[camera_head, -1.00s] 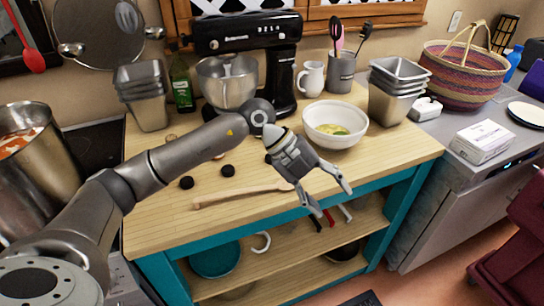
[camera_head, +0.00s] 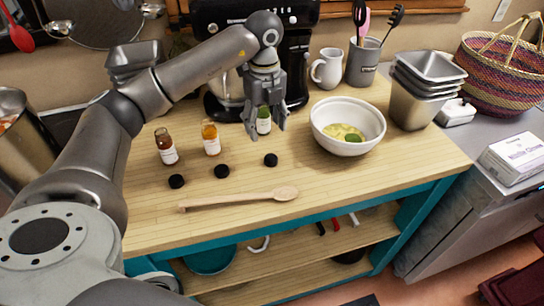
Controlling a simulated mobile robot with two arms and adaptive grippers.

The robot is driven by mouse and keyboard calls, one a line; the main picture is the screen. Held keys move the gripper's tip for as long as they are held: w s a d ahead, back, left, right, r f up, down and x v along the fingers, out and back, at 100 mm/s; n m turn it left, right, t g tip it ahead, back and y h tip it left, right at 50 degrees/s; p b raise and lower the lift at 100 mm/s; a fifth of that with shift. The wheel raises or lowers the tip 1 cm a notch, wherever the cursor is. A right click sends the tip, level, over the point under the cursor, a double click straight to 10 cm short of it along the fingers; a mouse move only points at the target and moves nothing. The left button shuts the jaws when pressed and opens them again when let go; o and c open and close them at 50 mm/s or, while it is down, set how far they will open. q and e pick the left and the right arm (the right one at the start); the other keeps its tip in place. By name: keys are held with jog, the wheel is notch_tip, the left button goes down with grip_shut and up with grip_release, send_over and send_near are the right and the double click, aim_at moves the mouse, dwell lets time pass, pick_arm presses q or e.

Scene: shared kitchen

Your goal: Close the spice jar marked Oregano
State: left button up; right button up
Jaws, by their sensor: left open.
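Three small open-topped jars stand on the wooden counter (camera_head: 330,195): one with dark brown contents (camera_head: 166,148), one with orange contents (camera_head: 210,138), and one with green contents (camera_head: 264,124). Their white labels are too small to read, so I cannot tell by text which is Oregano. Three black lids lie in front of them: left lid (camera_head: 177,181), middle lid (camera_head: 222,171), right lid (camera_head: 271,160). My left gripper (camera_head: 267,131) is open, pointing down, its fingers either side of the green jar in the picture. I cannot tell whether they touch it. My right gripper is out of view.
A wooden spoon (camera_head: 240,198) lies along the front. A white bowl (camera_head: 346,139) with food stands right of the gripper. A coffee machine (camera_head: 299,60), white pitcher (camera_head: 327,69), utensil holder (camera_head: 362,62) and stacked metal tins (camera_head: 412,108) stand behind. The front right counter is clear.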

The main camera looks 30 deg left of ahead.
pick_arm(q)
jog(key=p, duration=0.1)
send_over(270, 157)
jog(key=f, duration=0.5)
jog(key=shift+s+a+f, duration=0.2)
jog(key=shift+a+f, duration=0.05)
jog(key=shift+f, duration=0.15)
jog(key=shift+w+f, duration=0.1)
jog(key=shift+d+f+p, duration=0.1)
jog(key=shift+f+p, duration=0.2)
jog(key=f, duration=0.1)
jog(key=f+p, duration=0.1)
jog(key=f, duration=0.1)
jog(key=shift+w+d+f+p, duration=0.15)
jog(key=shift+d+f+p, duration=0.05)
jog(key=shift+f+p, duration=0.1)
jog(key=shift+f, duration=0.5)
